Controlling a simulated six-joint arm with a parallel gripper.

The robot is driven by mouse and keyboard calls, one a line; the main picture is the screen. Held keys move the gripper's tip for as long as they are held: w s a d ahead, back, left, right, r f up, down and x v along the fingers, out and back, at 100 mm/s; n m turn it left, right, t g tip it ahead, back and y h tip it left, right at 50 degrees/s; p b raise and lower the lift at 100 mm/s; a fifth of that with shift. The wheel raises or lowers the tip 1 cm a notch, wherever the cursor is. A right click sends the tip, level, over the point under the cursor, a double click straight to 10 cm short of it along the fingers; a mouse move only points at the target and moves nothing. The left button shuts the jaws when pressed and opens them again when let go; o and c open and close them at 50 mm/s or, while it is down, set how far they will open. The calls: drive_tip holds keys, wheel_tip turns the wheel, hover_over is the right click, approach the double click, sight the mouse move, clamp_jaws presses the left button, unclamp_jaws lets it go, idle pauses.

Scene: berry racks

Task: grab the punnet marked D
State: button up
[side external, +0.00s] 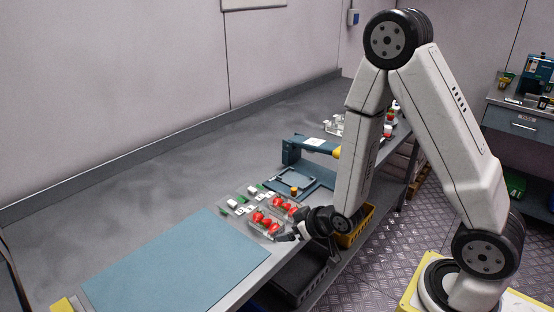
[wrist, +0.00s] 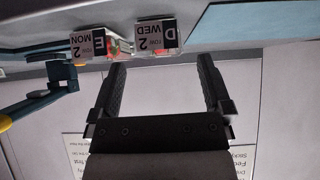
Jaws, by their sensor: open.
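The punnet marked D (wrist: 157,48) shows in the wrist view with a white and black label reading D, WED, 2. In the side view it appears as the red-fruit punnet nearer the blue mat (side external: 265,222). The punnet marked E (wrist: 96,48) stands beside it, and in the side view it is the one nearer the teal stand (side external: 284,204). My gripper (wrist: 162,65) is open and empty, its two fingers apart. D lies ahead between the fingertips in the wrist view, apart from them. In the side view my gripper (side external: 283,236) is low at the table's front edge.
The blue mat (side external: 178,262) lies beside the punnets. Small white and green items (side external: 236,205) sit behind them. The teal stand (side external: 292,152) with a tray is on the other side. A dark crate (side external: 300,275) and yellow bin (side external: 357,228) are below the edge.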

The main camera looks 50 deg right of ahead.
sight(280, 229)
drive_tip(key=shift+d+f+t, duration=0.1)
drive_tip(key=shift+f+t, duration=0.65)
drive_tip(key=shift+t, duration=0.25)
drive_tip(key=shift+s+f+t, duration=0.2)
drive_tip(key=shift+s+t, duration=0.1)
drive_tip(key=shift+t, duration=0.6)
drive_tip(key=shift+w, duration=0.1)
drive_tip(key=shift+x, duration=1.2)
drive_tip(key=shift+w, duration=0.1)
drive_tip(key=shift+x, duration=2.5)
drive_tip(key=shift+d+r, duration=0.1)
drive_tip(key=c, duration=1.1)
